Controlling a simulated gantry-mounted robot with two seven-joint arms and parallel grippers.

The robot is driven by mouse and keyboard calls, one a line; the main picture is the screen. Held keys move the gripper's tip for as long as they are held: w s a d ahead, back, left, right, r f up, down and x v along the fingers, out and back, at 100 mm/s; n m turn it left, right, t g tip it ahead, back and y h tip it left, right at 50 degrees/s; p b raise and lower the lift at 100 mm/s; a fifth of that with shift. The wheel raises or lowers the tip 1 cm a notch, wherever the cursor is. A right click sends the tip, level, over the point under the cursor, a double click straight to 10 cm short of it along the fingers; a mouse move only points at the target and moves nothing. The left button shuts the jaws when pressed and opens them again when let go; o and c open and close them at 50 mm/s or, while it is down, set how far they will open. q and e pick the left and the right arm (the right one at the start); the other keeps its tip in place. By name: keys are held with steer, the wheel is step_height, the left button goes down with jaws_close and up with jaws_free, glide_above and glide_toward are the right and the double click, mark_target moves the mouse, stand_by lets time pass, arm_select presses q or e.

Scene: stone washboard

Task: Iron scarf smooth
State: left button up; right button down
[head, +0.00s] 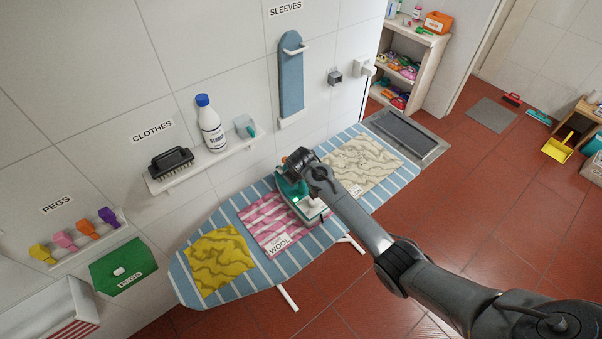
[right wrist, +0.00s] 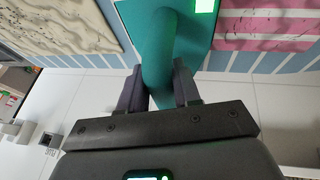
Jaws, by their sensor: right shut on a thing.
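A blue-and-white striped ironing board (head: 181,277) carries three wrinkled cloths: a yellow one (head: 219,262) at the left, a pink striped one (head: 262,220) labelled WOOL in the middle, and a beige one (head: 372,163) at the right. I cannot tell which is the scarf. My right gripper (head: 303,172) is shut on the handle of a teal iron (head: 287,190) over the right part of the pink cloth. The right wrist view shows both fingers around the iron's teal handle (right wrist: 158,60). Whether the iron's sole touches the cloth is hidden. My left gripper is not in view.
A wall shelf (head: 215,160) holds a brush (head: 171,162), a white bottle (head: 211,125) and a clear cup (head: 245,125). A blue sleeve board (head: 291,80) hangs above. A grey tray (head: 405,138) adjoins the board's right end. The red tiled floor in front is mostly clear.

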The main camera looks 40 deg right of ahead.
steer(key=shift+w+a+r+p, duration=0.15)
steer(key=shift+a+p, duration=0.6)
steer(key=shift+a, duration=1.05)
steer(key=shift+a+f, duration=0.2)
steer(key=shift+a, duration=0.75)
steer(key=shift+a+p, duration=0.1)
steer(key=shift+p, duration=0.2)
steer(key=a+p, duration=0.2)
steer(key=a, duration=0.5)
steer(key=shift+a+r, duration=0.15)
steer(key=shift+a, duration=0.05)
steer(key=shift+a, duration=0.1)
steer(key=shift+s+a+p, duration=0.8)
steer(key=shift+s+p, duration=0.2)
steer(key=shift+p, duration=0.45)
steer(key=shift+s+a+p, duration=0.8)
steer(key=shift+s+p, duration=0.2)
steer(key=shift+p, duration=0.45)
